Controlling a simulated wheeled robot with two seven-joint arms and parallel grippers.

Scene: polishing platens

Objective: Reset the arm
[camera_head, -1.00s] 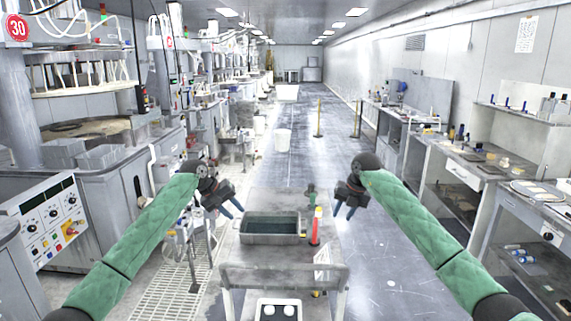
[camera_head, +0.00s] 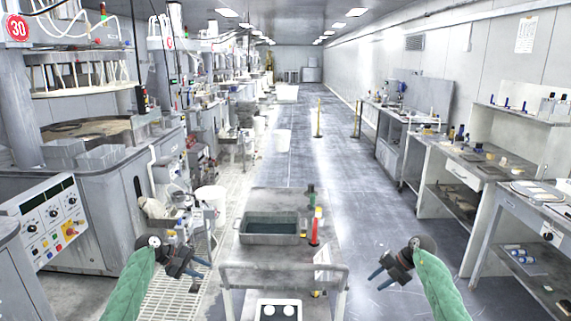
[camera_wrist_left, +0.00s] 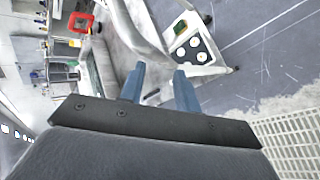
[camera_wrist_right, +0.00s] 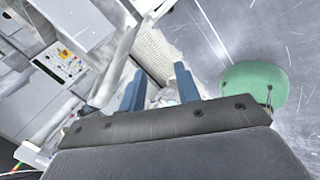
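My left gripper (camera_head: 203,269) is at the lower left in the head view, beside the cart, with its blue fingers pointing right. The left wrist view shows those fingers (camera_wrist_left: 160,88) apart with nothing between them. My right gripper (camera_head: 377,281) is at the lower right, on the other side of the cart, with its fingers pointing left. The right wrist view shows its fingers (camera_wrist_right: 158,88) apart and empty. Both arms wear green padded sleeves and touch nothing that I can see.
A grey cart (camera_head: 283,274) stands between the grippers. It carries a liquid-filled tray (camera_head: 246,239), a red bottle (camera_head: 315,232) and a green item (camera_head: 311,194). Polishing machines (camera_head: 85,205) line the left, workbenches (camera_head: 462,176) the right.

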